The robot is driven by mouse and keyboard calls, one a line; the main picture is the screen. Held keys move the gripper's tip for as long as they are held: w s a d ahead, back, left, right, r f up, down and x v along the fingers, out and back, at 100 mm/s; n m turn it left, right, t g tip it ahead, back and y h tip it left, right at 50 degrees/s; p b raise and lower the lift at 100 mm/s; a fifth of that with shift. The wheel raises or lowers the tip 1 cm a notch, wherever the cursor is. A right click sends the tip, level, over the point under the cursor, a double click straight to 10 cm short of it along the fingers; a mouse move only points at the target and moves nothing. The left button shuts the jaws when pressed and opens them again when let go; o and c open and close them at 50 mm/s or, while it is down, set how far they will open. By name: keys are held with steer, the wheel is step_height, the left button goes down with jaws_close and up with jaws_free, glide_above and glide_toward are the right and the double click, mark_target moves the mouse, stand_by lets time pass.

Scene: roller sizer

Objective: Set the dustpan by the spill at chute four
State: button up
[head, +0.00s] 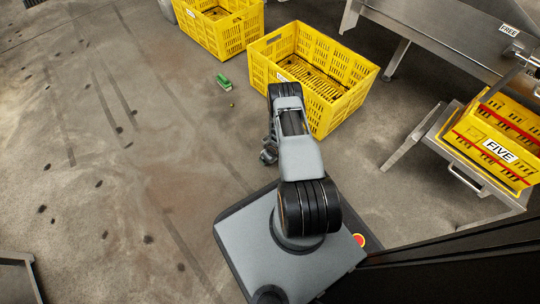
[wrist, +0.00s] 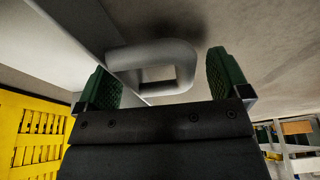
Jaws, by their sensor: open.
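In the wrist view my gripper (wrist: 163,76) is open, with a green-padded finger on each side. A grey loop handle (wrist: 182,56) shows between the fingers, joined to a flat light-grey panel (wrist: 75,22) at upper left. It looks like part of the dustpan, but the whole is not shown. I cannot tell whether the pads touch it. In the head view my gripper (head: 268,154) is small and partly hidden by my arm, low beside a yellow crate. I make out no dustpan there. No label reading four is visible; dark spots (head: 119,130) dot the floor at left.
A yellow crate (head: 345,108) stands just beyond my arm, with another crate (head: 240,38) behind it. A green object (head: 223,81) lies on the floor nearby. A yellow crate labelled FIVE (head: 498,150) rests on a metal stand at right. The left floor is mostly open.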

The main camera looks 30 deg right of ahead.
step_height(320, 180, up, 41)
steer(key=w+a+m+h+p, duration=0.1)
steer(key=w+a+h+p, duration=0.15)
steer(key=p, duration=0.35)
steer(key=s+a+r+y, duration=0.1)
steer(key=s+a+r, duration=0.5)
steer(key=s+r, duration=0.2)
steer(key=s+a+r+m+y, duration=0.1)
steer(key=s+a+r, duration=0.6)
steer(key=r, duration=0.3)
steer(key=shift+s+r+g, duration=0.3)
steer(key=shift+s+g, duration=0.1)
steer(key=shift+s, duration=0.4)
steer(key=shift+r, duration=0.1)
